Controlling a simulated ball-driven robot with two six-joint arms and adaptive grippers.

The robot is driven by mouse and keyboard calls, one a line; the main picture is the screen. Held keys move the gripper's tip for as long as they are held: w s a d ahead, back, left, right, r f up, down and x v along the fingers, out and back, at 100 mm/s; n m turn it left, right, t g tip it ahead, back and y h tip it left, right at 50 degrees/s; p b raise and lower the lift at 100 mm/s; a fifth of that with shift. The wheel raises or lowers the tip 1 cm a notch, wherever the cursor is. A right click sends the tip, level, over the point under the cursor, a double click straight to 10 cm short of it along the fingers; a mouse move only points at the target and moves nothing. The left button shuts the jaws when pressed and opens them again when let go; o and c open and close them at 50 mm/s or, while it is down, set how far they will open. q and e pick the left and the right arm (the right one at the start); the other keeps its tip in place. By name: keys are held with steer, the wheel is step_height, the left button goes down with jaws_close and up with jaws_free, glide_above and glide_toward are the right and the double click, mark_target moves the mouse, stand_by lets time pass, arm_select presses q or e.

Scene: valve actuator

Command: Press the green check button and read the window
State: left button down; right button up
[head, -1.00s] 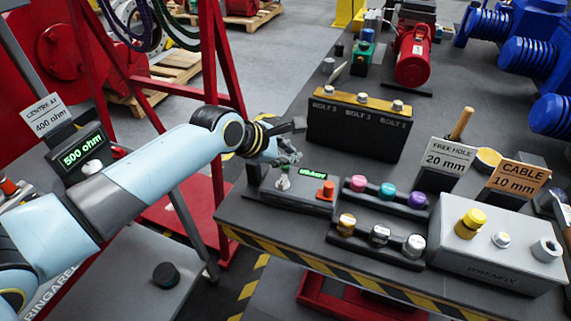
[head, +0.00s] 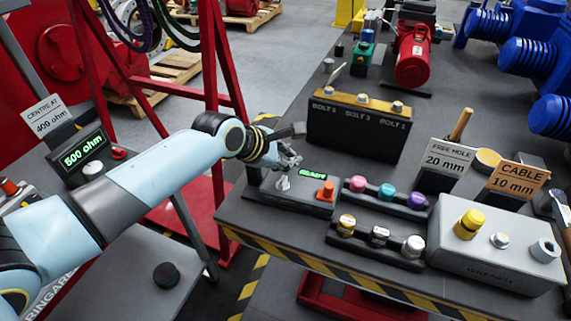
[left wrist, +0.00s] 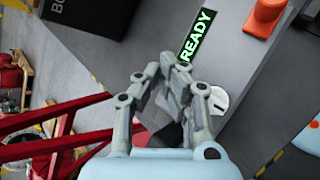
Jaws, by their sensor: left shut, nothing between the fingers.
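A grey test box (head: 300,195) sits at the table's left end. Its window (head: 312,174) shows green letters, which read READY in the left wrist view (left wrist: 195,36). An orange-red piece (head: 326,190) stands at the box's right end; it also shows in the left wrist view (left wrist: 265,18). A small pale knob (head: 283,184) stands left of the window. I cannot make out a green button; the gripper may cover it. My left gripper (head: 291,161) is shut and empty, over the box's left part near the window. In the left wrist view its fingertips (left wrist: 172,66) meet beside the window.
A dark bolt rack (head: 355,133) stands close behind the box. Coloured knobs on racks (head: 386,191) stand to its right, then a grey box with a yellow knob (head: 495,255). A separate display (head: 84,151) at left reads 500 ohm.

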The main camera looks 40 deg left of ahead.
arm_select(q)
steer(key=shift+f, duration=0.55)
stand_by(0.8)
steer(key=shift+r+p, duration=0.95)
steer(key=shift+p, duration=0.2)
step_height(320, 180, up, 3)
steer(key=p, duration=0.3)
steer(key=shift+p, duration=0.3)
steer(key=shift+r+p, duration=0.5)
steer(key=shift+r, duration=0.55)
